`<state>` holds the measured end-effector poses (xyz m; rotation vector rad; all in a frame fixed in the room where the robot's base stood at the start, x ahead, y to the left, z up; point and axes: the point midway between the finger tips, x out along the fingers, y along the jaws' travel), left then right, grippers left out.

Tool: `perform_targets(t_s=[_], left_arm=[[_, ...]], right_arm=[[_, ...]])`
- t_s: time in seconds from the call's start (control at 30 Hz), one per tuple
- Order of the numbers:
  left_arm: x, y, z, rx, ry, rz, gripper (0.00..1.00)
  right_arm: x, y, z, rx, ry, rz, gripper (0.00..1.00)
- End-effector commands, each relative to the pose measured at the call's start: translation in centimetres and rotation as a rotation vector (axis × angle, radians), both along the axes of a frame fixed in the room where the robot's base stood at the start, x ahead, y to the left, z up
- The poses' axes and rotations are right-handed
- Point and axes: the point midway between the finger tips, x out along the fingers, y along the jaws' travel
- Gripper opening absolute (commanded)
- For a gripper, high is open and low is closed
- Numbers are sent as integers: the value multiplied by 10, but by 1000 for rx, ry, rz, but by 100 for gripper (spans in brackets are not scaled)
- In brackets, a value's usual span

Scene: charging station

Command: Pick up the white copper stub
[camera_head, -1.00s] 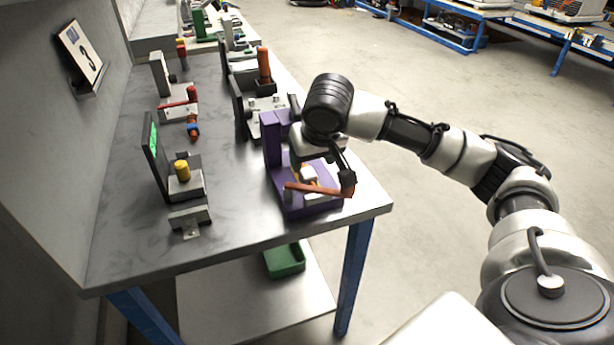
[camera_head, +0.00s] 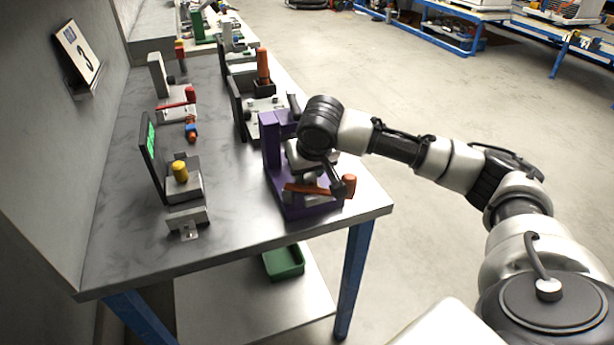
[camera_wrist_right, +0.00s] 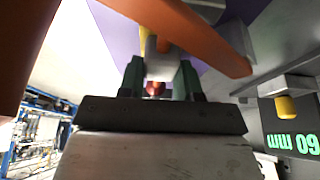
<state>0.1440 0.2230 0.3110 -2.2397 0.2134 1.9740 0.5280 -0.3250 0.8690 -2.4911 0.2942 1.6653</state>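A purple fixture (camera_head: 272,158) stands near the table's right edge, with an orange-red lever (camera_head: 318,189) across its front. My right gripper (camera_head: 306,183) is low over this fixture, and its fingers are mostly hidden by the wrist there. In the right wrist view the two dark green fingers (camera_wrist_right: 160,79) are apart. A pale block (camera_wrist_right: 161,64), perhaps the white copper stub, shows between and just beyond the fingertips; I cannot tell whether they touch it. The orange lever (camera_wrist_right: 190,30) passes close by. My left gripper is out of view.
A yellow-capped device (camera_head: 180,172) with a green display stands left on the grey table (camera_head: 225,225). A grey fixture with an orange cylinder (camera_head: 263,67) stands behind. A green bin (camera_head: 284,262) sits on the lower shelf. The table between the devices is mostly clear.

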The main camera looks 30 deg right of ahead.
Motion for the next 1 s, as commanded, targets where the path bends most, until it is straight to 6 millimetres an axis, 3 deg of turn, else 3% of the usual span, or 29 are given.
perform_targets(t_s=[0.1, 0.37, 0.57, 1.0], left_arm=[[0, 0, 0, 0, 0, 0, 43], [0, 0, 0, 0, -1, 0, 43], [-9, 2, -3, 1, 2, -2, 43], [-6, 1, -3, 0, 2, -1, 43]], right_arm=[[0, 0, 0, 0, 0, 0, 10], [0, 0, 3, 0, -1, 0, 10], [0, -1, 18, 0, -2, -1, 10], [-22, -91, 14, -3, 3, -9, 10]])
